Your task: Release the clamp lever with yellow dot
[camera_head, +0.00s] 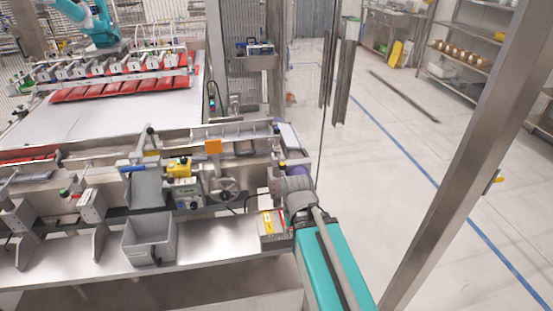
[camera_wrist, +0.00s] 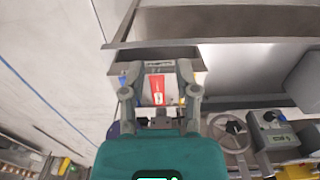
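My gripper (camera_wrist: 158,70) shows in the wrist view with its two fingers spread wide apart and nothing held between them. A red label or plate with a white mark (camera_wrist: 158,92) shows between the fingers, below them in depth. A small yellow spot (camera_wrist: 182,101) shows beside the right finger; I cannot tell whether it is the dot on the clamp lever. A small blue part (camera_wrist: 122,79) shows beside the left finger. In the head view, the red and yellow label (camera_head: 267,222) lies beside my wrist at the machine's right end. The clamp lever itself is not clearly identifiable.
A handwheel (camera_head: 228,187) and a grey control box (camera_head: 187,193) sit left of my arm. A grey bin (camera_head: 149,239) stands on the steel ledge (camera_head: 200,259). A metal post (camera_head: 455,150) rises on the right. Open floor (camera_head: 400,150) lies beyond the machine.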

